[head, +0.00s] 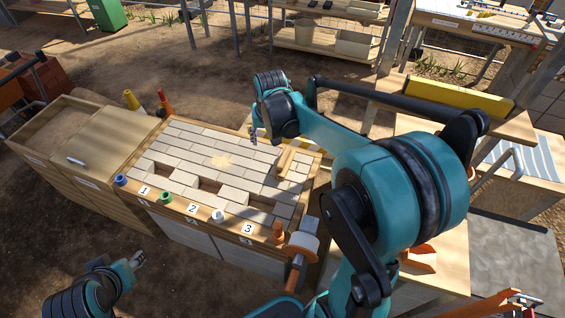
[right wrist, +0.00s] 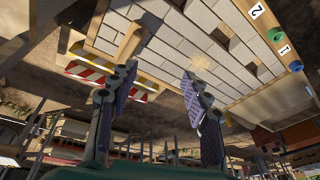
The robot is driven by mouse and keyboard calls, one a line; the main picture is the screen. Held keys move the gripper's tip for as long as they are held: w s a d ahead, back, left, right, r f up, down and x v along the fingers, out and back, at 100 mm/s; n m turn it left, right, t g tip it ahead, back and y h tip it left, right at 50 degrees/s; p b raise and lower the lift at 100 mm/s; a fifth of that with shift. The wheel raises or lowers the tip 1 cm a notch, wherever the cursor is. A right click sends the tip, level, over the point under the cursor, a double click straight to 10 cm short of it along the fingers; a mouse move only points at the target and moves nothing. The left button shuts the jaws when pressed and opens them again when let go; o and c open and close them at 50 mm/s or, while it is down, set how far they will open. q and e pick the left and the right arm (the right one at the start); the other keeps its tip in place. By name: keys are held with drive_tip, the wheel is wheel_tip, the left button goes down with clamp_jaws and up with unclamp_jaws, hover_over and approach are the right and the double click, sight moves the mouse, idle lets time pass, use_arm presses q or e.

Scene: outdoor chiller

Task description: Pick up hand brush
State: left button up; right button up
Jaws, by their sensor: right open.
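A light wooden piece (head: 286,161), which may be the hand brush, lies at the right of the pale brick panel (head: 205,150). Its bristles cannot be made out. It also shows in the right wrist view (right wrist: 131,42), up and left of my right fingers. My right gripper (head: 254,132) is above the panel's far edge, left of the wooden piece and apart from it. In the right wrist view my right gripper (right wrist: 157,78) has its two fingers wide apart with nothing between them. My left gripper (head: 139,259) is low at the left, off the bench; its jaws are too small to judge.
Blue (head: 121,180), green (head: 165,197) and white (head: 218,215) round pieces and an orange one (head: 278,233) line the panel's front edge. A sandy patch (head: 223,160) lies on the bricks. A wooden box (head: 85,145) adjoins at left. A red-white striped bar (right wrist: 86,72) is behind.

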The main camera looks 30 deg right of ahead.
drive_tip(key=w+d+f+m+g+p, duration=0.1)
drive_tip(key=w+d+f+m+g, duration=0.15)
drive_tip(key=w+d+f, duration=0.7)
drive_tip(key=m, duration=0.2)
hover_over(284, 156)
drive_tip(key=shift+g+y, duration=0.3)
drive_tip(key=shift+g, duration=0.05)
wheel_tip(284, 156, down, 8)
drive_tip(key=shift+w+a+f, duration=0.1)
drive_tip(key=shift+a+f, duration=0.05)
wheel_tip(284, 156, down, 3)
drive_tip(key=shift+r, duration=0.1)
wheel_tip(284, 156, down, 6)
drive_tip(key=b, duration=0.2)
drive_tip(key=shift+r+b, duration=0.25)
drive_tip(key=shift+b, duration=0.05)
drive_tip(key=shift+r, duration=0.15)
drive_tip(key=shift+c, duration=0.6)
clamp_jaws()
